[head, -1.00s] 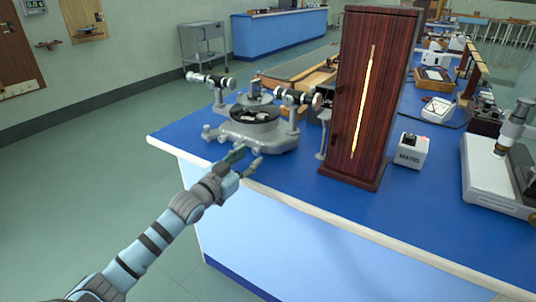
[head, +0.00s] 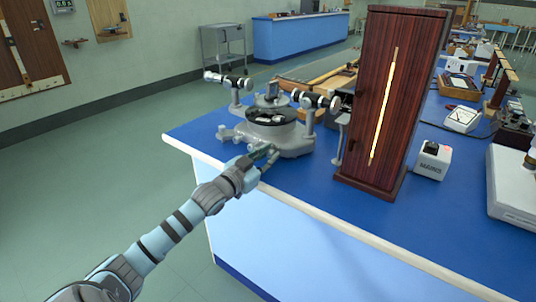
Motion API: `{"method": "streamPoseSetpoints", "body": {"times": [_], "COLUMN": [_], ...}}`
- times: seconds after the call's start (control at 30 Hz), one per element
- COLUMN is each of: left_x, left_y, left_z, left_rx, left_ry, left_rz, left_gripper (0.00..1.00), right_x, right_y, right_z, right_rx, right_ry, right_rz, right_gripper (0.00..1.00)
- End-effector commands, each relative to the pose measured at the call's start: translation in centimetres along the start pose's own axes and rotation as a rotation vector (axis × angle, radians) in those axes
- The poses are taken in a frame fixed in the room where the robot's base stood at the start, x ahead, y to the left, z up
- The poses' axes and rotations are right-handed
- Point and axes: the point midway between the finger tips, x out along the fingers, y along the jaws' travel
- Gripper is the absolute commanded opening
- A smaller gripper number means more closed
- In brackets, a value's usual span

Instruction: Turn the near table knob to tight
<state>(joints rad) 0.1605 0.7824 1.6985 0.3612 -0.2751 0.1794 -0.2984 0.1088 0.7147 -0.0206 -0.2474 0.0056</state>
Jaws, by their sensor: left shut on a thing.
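The grey spectrometer (head: 290,140) stands near the left corner of the blue bench, with a dark round table (head: 271,116) in its middle and two telescope tubes above. My left gripper (head: 268,154) is at the front of its base, low down, with its fingers closed in on a small part there. That part is hidden between the fingers; from its place it looks like the near table knob, but its setting cannot be read. Another small knob (head: 224,132) sticks out at the left of the base. My right gripper is not in view.
A tall dark red wooden lamp case (head: 388,100) with a glowing slit stands close to the right of the spectrometer. A small white box (head: 433,160) sits beyond it. The blue bench top (head: 305,187) is clear in front.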

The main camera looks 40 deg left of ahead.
Motion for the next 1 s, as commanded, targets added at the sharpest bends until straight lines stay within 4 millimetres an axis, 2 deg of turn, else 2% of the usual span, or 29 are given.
{"method": "streamPoseSetpoints", "body": {"times": [0.13, 0.27, 0.3, 0.4, 0.67, 0.77, 0.87, 1.0], "left_x": [0.1, 0.1, 0.1, 0.1, 0.1, 0.1, 0.1, 0.1], "left_y": [0.0, 0.0, 0.0, 0.0, 0.0, -0.2, -0.7, -1.6], "left_z": [-0.1, -0.1, -0.1, -0.1, -0.1, -0.8, -2.7, -6.4], "left_rx": [0.033, 0.033, 0.033, 0.032, 0.032, 0.034, 0.036, 0.036], "left_ry": [0.001, 0.002, 0.002, 0.002, 0.001, 0.001, 0.004, 0.005], "left_rz": [0.001, 0.001, 0.001, 0.001, 0.001, 0.001, 0.001, 0.0], "left_gripper": [0.0, 0.0, 0.25, 0.39, 0.39, 0.39, 0.39, 0.39], "right_x": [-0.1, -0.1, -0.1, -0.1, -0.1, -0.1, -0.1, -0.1], "right_y": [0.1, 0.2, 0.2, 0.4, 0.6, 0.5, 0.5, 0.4], "right_z": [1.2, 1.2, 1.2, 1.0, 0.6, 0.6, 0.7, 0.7], "right_rx": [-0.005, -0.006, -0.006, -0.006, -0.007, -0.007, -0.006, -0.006], "right_ry": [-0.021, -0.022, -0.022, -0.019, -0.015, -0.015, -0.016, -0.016], "right_rz": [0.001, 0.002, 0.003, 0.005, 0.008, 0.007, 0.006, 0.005], "right_gripper": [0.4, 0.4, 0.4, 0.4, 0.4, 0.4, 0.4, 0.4]}}
